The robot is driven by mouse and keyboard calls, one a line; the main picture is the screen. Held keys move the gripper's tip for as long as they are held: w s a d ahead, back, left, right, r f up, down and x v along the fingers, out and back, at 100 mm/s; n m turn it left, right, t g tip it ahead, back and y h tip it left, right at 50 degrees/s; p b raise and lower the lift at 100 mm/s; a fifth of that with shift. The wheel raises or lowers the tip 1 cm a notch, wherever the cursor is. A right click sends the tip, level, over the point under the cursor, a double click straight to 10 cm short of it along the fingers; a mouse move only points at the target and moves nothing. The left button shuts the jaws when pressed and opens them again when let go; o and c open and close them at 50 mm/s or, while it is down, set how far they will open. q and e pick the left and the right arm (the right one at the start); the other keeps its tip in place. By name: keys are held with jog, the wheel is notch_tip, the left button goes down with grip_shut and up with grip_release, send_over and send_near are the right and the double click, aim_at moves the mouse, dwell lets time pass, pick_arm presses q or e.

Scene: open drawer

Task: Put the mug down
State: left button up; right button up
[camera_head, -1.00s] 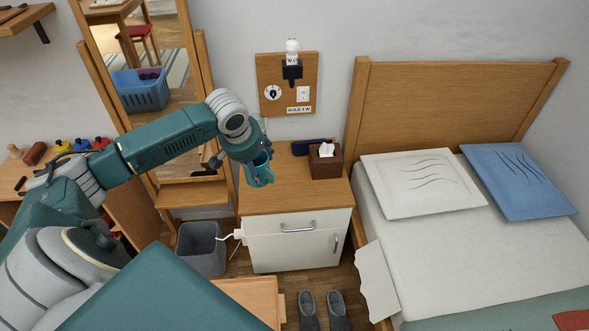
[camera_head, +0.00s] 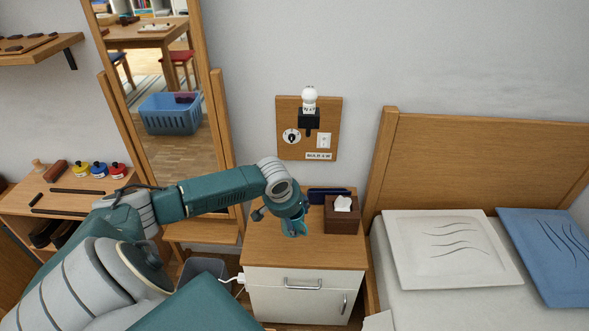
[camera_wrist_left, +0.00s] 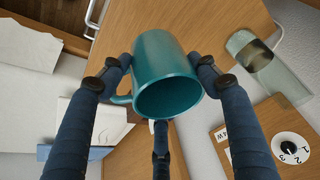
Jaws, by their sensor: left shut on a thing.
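A teal mug (camera_head: 297,230) is held by my left gripper (camera_head: 293,222) over the wooden top of the white-fronted nightstand (camera_head: 270,250). In the left wrist view the mug (camera_wrist_left: 160,60) sits between the dark fingers of the left gripper (camera_wrist_left: 160,85), which are shut on it. Its open mouth shows in the lower part of that view and its handle sticks out to the left. I cannot tell whether the mug's base touches the nightstand top. My right gripper is not in view.
A brown tissue box (camera_head: 341,216) stands just right of the mug, with a dark blue case (camera_head: 329,193) behind it. A wall panel (camera_head: 309,145) with lamp and dial hangs above. The bed (camera_head: 440,280) is at the right. The nightstand's front area is clear.

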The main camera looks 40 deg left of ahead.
pick_arm(q)
notch_tip(320, 180, down, 10)
jog(key=shift+w+r+b, duration=0.1)
jog(key=shift+r+b, duration=0.1)
jog(key=shift+b, duration=0.1)
jog(key=o, duration=1.4)
jog(key=shift+f, duration=0.15)
jog(key=shift+s+r, duration=0.2)
jog(key=shift+r, duration=0.35)
jog(key=p+v, duration=0.1)
jog(key=v, duration=1)
jog(key=shift+d+r, duration=0.1)
